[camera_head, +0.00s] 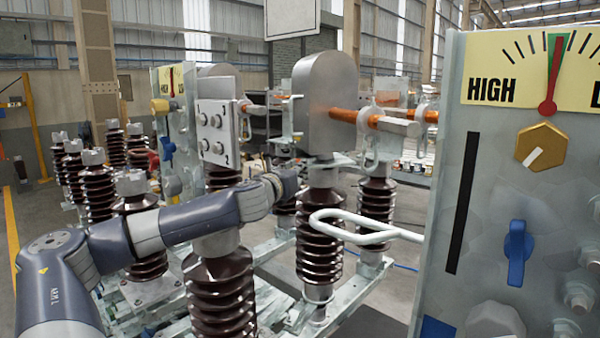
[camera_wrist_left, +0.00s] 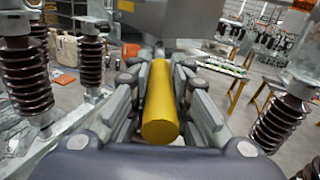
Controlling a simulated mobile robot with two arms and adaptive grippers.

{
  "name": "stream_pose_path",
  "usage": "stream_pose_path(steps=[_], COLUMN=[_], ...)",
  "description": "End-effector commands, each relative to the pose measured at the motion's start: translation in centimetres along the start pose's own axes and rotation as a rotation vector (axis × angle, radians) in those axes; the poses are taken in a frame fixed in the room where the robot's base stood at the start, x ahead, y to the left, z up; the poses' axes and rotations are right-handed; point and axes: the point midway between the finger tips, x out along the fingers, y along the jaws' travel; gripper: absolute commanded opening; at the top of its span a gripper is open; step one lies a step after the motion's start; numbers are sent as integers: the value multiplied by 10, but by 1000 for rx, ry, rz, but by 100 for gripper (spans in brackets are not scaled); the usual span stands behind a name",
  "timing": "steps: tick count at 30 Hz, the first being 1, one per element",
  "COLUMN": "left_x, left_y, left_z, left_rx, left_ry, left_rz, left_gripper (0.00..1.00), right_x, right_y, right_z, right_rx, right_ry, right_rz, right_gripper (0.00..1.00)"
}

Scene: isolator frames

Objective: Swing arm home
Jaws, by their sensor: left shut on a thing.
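In the left wrist view, my left gripper (camera_wrist_left: 162,78) is shut on a yellow cylindrical handle (camera_wrist_left: 160,118), its grey fingers on both sides of it. The handle runs away from me toward a grey metal body (camera_wrist_left: 184,17); the joint between them is hard to make out. In the head view my left arm reaches in from the left to the middle, and its gripper and the yellow handle are hidden there. A copper-coloured rod (camera_head: 343,114) runs from a rounded grey housing (camera_head: 316,100) toward a clamp on the right. I cannot tell which part is the swing arm. My right gripper is not in view.
Brown ribbed insulators (camera_head: 320,240) stand on a pale metal frame around my arm. A panel (camera_head: 480,190) with a HIGH dial and blue lever (camera_head: 517,252) fills the right side. A pale bent loop handle (camera_head: 365,228) sticks out leftward from it.

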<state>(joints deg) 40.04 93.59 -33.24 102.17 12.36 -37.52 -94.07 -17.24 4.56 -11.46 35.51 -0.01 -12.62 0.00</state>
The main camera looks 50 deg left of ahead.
Motion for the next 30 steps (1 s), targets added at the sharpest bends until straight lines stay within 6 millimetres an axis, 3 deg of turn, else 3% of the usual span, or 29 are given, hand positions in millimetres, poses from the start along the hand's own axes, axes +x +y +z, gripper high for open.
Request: stream_pose_path(steps=[1, 3, 4, 20, 26, 30], left_x=[0, 0, 0, -3, -21, -44], left_y=[2, 1, 1, 0, 0, 0], left_z=[-4, -4, -4, 0, 0, 1], left_rx=[-1, -1, -1, 1, 7, 7], left_ry=[7, 7, 7, 0, 1, -1], left_rz=[6, 5, 5, 0, 0, -1], left_gripper=[20, 36, 38, 40, 40, 40], right_x=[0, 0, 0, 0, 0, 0], right_y=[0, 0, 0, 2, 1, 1], right_z=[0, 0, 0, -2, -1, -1], right_rx=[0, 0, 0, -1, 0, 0], right_ry=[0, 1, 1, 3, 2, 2], right_rz=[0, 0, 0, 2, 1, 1], right_gripper=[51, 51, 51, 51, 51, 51])
